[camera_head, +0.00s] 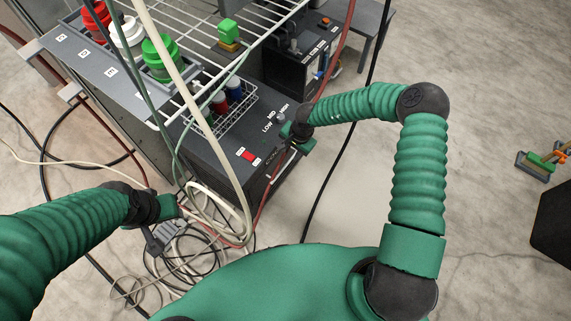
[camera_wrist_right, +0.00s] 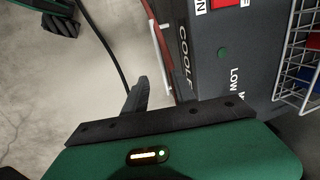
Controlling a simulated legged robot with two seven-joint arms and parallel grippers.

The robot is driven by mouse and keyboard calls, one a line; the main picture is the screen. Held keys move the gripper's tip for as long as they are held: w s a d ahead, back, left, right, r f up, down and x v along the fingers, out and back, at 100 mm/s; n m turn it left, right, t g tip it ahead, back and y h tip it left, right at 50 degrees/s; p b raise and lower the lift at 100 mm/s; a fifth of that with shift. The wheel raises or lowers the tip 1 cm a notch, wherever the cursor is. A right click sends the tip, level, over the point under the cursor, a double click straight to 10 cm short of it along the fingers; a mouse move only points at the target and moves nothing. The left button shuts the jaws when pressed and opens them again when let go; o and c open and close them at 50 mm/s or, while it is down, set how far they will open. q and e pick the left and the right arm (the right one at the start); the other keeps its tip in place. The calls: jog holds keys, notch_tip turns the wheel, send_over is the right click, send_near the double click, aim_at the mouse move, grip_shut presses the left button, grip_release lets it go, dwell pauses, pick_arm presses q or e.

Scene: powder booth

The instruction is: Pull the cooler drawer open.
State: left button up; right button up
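The cooler (camera_head: 215,150) is a dark grey box with LOW, MID and HIGH marks and a red switch (camera_head: 247,156). Its drawer front carries a pale bar handle (camera_head: 283,162), also seen in the right wrist view (camera_wrist_right: 157,42). My right gripper (camera_head: 292,133) is at the cooler's front edge, close to the handle. In the right wrist view its fingers (camera_wrist_right: 160,92) stand apart, with the handle's near end by the gap; contact cannot be told. The drawer looks shut. My left gripper (camera_head: 165,238) hangs over cables, away from the cooler; its finger gap is unclear.
A wire rack (camera_head: 215,35) with red, white and green containers stands above the cooler. A wire basket (camera_head: 222,108) holds small bottles on it. Cables (camera_head: 190,250) lie coiled on the floor, and hoses hang in front. Floor right of the cooler is mostly clear.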

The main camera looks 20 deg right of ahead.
aim_at(285, 167)
jog(key=f+b, duration=0.2)
jog(key=f, duration=0.2)
jog(key=w+a+f+b, duration=0.1)
jog(key=f+b, duration=0.1)
jog(key=f, duration=0.2)
jog(key=w+f+b, duration=0.1)
jog(key=f, duration=0.4)
jog(key=shift+a+f+b, duration=0.1)
jog(key=shift+a+b, duration=0.15)
jog(key=shift+b, duration=0.15)
jog(key=shift+c, duration=0.3)
grip_shut()
